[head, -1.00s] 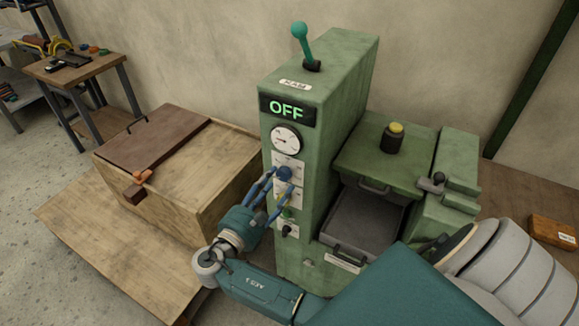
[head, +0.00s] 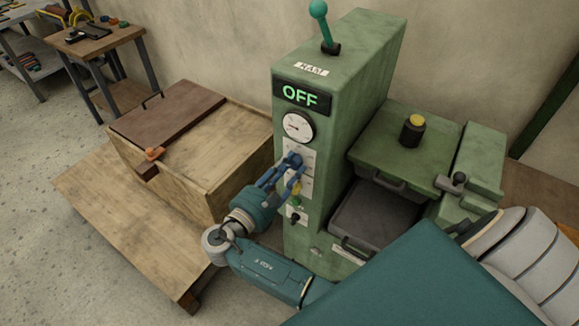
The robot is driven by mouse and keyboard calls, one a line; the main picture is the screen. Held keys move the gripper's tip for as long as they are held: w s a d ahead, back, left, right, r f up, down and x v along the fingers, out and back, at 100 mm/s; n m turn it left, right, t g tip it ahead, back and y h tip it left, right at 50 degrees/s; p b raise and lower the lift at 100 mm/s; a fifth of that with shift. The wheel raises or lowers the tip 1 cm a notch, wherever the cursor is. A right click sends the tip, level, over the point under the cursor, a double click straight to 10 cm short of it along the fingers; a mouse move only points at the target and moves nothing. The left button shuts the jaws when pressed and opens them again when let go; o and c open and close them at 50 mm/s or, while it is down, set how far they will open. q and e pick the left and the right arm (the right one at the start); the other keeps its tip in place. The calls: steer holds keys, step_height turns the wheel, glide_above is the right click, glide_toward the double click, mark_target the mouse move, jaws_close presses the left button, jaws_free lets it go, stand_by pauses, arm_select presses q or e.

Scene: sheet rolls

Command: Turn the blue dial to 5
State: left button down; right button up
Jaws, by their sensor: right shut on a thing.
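The blue dial (head: 294,159) sits on the front panel of the green machine (head: 345,95), below a round white gauge. My right gripper (head: 290,168) is shut on the dial, its blue fingers around it from the front. The fingers hide part of the dial and its scale, so its setting cannot be read. The display (head: 299,95) above reads OFF. My left gripper is not in view.
A yellow knob (head: 296,187) and a black knob (head: 296,217) are below the dial, close to my fingers. A teal-handled lever (head: 322,20) stands on top.

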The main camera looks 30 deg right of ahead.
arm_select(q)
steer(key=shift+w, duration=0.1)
arm_select(e)
steer(key=shift+m+b, duration=0.3)
steer(key=shift+m, duration=0.3)
steer(key=shift+d+m+b, duration=0.1)
steer(key=shift+m+b, duration=0.45)
steer(key=shift+m, duration=0.65)
steer(key=m+b, duration=0.3)
steer(key=m, duration=0.1)
steer(key=shift+m, duration=0.3)
arm_select(q)
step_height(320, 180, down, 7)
steer(key=b, duration=0.2)
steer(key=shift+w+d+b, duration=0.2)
steer(key=shift+b, duration=0.1)
arm_select(e)
steer(key=shift+r+m, duration=0.1)
steer(key=shift+m, duration=1.7)
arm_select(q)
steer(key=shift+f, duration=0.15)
